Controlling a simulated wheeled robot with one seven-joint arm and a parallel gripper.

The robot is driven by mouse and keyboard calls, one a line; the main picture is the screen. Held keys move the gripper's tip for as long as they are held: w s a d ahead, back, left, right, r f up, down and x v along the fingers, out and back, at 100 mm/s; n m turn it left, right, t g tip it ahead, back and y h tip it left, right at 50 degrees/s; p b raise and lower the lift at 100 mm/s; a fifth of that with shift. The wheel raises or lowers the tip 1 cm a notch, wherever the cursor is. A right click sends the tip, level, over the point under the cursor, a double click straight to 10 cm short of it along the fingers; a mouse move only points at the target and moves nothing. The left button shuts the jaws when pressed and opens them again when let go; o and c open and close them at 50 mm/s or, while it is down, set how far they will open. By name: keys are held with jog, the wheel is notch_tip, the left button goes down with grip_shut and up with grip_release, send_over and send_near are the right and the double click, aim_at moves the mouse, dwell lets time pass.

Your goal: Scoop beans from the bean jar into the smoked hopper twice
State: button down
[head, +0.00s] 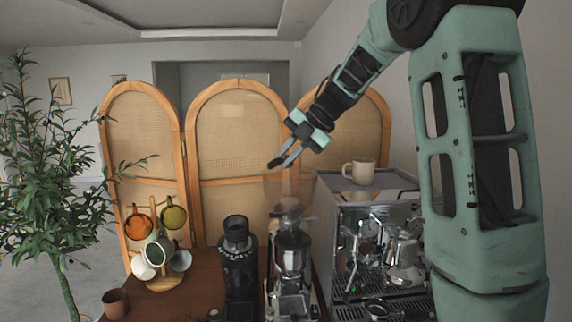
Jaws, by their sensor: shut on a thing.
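My gripper (280,161) is high in the middle of the head view, tilted down to the left, above the silver grinder (292,252). It is shut on a scoop, which is too small and dark here to make out clearly. The smoked hopper (290,192) is a see-through brownish funnel on top of the silver grinder, just below my gripper and apart from it. I cannot see whether beans are in the scoop or the hopper. I cannot make out the bean jar in this view.
An espresso machine (375,245) with a beige mug (359,171) on top stands right of the grinder. A black grinder (238,262) stands left of it. A mug tree (165,275) with several cups and a brown cup (115,303) are farther left on the wooden top.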

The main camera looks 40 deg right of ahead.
jog(key=shift+s+d+f+m+t+y+b, duration=0.15)
jog(key=shift+t+y+b, duration=0.5)
jog(key=shift+b, duration=1.45)
jog(key=shift+s+d+f+m+t+y+b, duration=0.15)
jog(key=shift+s+f+t+b, duration=0.15)
jog(key=shift+t+b, duration=1.35)
jog(key=shift+s+f+m+t+y+b, duration=0.15)
jog(key=shift+t+y+b, duration=0.25)
jog(key=shift+b, duration=2.15)
jog(key=t+b, duration=0.2)
jog(key=b, duration=0.3)
jog(key=f+t+y+b, duration=0.1)
jog(key=t+b, duration=0.1)
jog(key=b, duration=0.2)
jog(key=m+t+b, duration=0.1)
jog(key=b, duration=0.4)
jog(key=shift+s+f+t+y+b, duration=0.15)
jog(key=shift+s+t+y+b, duration=0.15)
jog(key=shift+t+y, duration=0.1)
jog(key=shift+s+b, duration=0.1)
jog(key=shift+b, duration=0.55)
